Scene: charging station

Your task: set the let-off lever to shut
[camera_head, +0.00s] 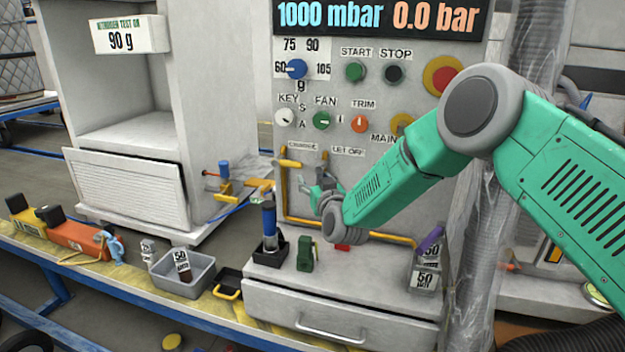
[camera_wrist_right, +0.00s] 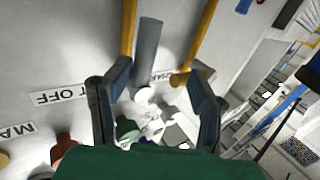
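The LET OFF label (camera_head: 347,151) is on the grey panel, above my right gripper (camera_head: 328,190). The label also shows upside down in the right wrist view (camera_wrist_right: 60,95). My right gripper is at the panel, its two dark fingers apart in the wrist view (camera_wrist_right: 155,100). A grey bar (camera_wrist_right: 148,52), seemingly the let-off lever's handle, shows between and beyond the fingers; I cannot tell whether they touch it. In the head view the gripper hides the lever, so its setting is unclear there. My left gripper is not in view.
Yellow pipes (camera_head: 385,235) run along the panel around the gripper. A yellow lever (camera_head: 289,163) is by the CHARGE label. Below stand a blue cylinder (camera_head: 269,222) in a black holder and a green block (camera_head: 305,253). A grey bin (camera_head: 198,284) is at left.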

